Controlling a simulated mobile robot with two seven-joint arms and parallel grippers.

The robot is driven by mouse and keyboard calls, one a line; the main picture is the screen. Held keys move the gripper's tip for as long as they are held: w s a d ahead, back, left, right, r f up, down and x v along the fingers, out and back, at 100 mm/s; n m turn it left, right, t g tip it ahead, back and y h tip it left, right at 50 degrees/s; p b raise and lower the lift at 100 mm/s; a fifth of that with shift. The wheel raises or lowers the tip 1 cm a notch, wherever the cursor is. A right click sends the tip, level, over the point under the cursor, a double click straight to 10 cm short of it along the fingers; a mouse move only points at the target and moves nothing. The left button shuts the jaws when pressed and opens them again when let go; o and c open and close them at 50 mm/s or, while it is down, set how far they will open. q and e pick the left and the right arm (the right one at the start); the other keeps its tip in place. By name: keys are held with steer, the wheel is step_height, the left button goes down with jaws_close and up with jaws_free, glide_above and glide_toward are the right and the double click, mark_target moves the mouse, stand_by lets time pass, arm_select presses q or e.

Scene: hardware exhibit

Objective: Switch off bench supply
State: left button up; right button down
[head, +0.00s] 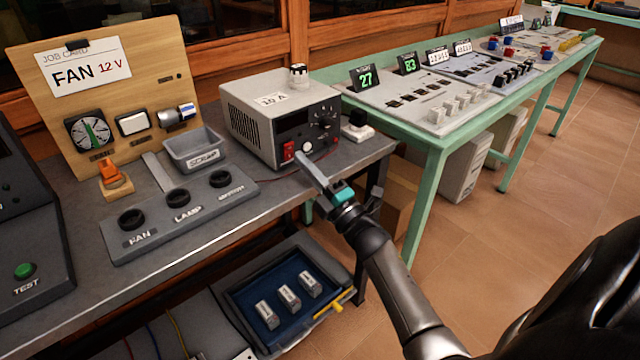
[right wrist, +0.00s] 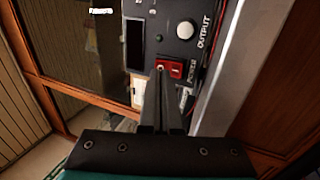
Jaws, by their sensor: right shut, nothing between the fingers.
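The bench supply (head: 253,108) is a light grey box with a dark front panel, standing at the right end of the workbench. Its red rocker switch (head: 288,150) is at the lower left of the panel, beside a round white knob. The panel's display looks dark. My right gripper (head: 302,157) is shut and empty, with its fingertips close in front of the switch. In the right wrist view the fingertips (right wrist: 163,78) overlap the edge of the red switch (right wrist: 175,69); I cannot tell whether they touch it. My left gripper is not in view.
A grey block with FAN and LAMP sockets (head: 180,208), a SCRAP bin (head: 193,150) and a wooden job-card board (head: 110,80) are left of the supply. A small black-knobbed box (head: 357,127) stands to its right. A blue tray (head: 270,312) sits below the bench.

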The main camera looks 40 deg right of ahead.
mark_target(289, 151)
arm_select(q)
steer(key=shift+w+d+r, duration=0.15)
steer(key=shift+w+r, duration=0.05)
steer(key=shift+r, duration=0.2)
arm_select(e)
steer(key=shift+x, duration=1)
steer(key=shift+w+r+p, duration=0.1)
steer(key=shift+r+p, duration=0.05)
steer(key=shift+p, duration=0.35)
steer(key=shift+w+a+r+g+p, duration=0.15)
steer(key=shift+r+g+p, duration=0.3)
steer(key=shift+p, duration=0.65)
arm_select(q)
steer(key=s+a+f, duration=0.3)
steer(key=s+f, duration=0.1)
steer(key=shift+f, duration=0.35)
arm_select(e)
steer(key=shift+f, duration=0.15)
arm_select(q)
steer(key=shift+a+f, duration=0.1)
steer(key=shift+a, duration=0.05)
